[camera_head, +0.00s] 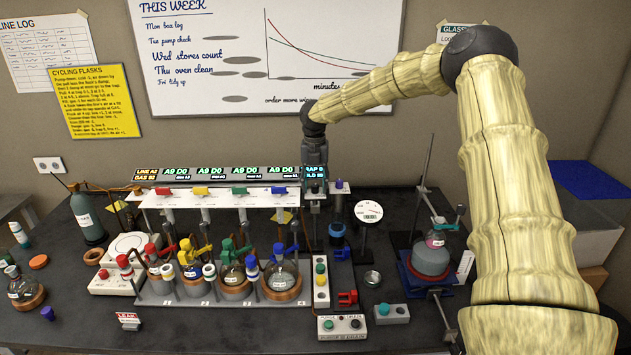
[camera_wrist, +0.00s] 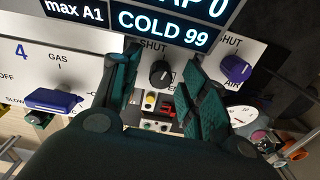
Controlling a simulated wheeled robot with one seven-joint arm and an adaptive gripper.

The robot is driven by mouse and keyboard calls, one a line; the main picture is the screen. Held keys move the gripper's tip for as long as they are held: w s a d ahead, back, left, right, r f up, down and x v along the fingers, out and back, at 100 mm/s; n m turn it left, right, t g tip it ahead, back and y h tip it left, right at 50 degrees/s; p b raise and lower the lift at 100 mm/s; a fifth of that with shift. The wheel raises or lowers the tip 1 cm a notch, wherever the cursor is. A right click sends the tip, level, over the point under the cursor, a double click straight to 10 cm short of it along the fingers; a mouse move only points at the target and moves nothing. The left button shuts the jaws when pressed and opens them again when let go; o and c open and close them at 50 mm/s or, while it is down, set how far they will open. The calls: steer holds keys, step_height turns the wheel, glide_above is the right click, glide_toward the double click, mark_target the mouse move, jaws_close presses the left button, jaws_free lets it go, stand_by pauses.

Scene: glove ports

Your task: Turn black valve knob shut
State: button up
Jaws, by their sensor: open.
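The black valve knob (camera_wrist: 161,74) shows in the wrist view, round, on a white panel below a "SHUT" label. A pale mark shows on it, but its exact setting is too small to tell. My gripper (camera_wrist: 160,88) is open, one teal-padded finger on either side of the knob in the picture. The knob appears between the fingers, farther off; contact is not visible.
A purple-blue knob (camera_wrist: 237,68) sits close right of my right finger. A blue gas lever (camera_wrist: 53,100) lies left of my left finger. A lit display (camera_wrist: 172,25) is above.

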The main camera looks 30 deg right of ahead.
steer(key=shift+s+d, duration=0.1)
steer(key=shift+c, duration=0.2)
jaws_close()
steer(key=shift+f+n+b, duration=0.15)
steer(key=shift+n+b, duration=0.15)
steer(key=shift+n, duration=1.3)
steer(key=shift+o, duration=0.2)
jaws_free()
steer(key=shift+s, duration=0.1)
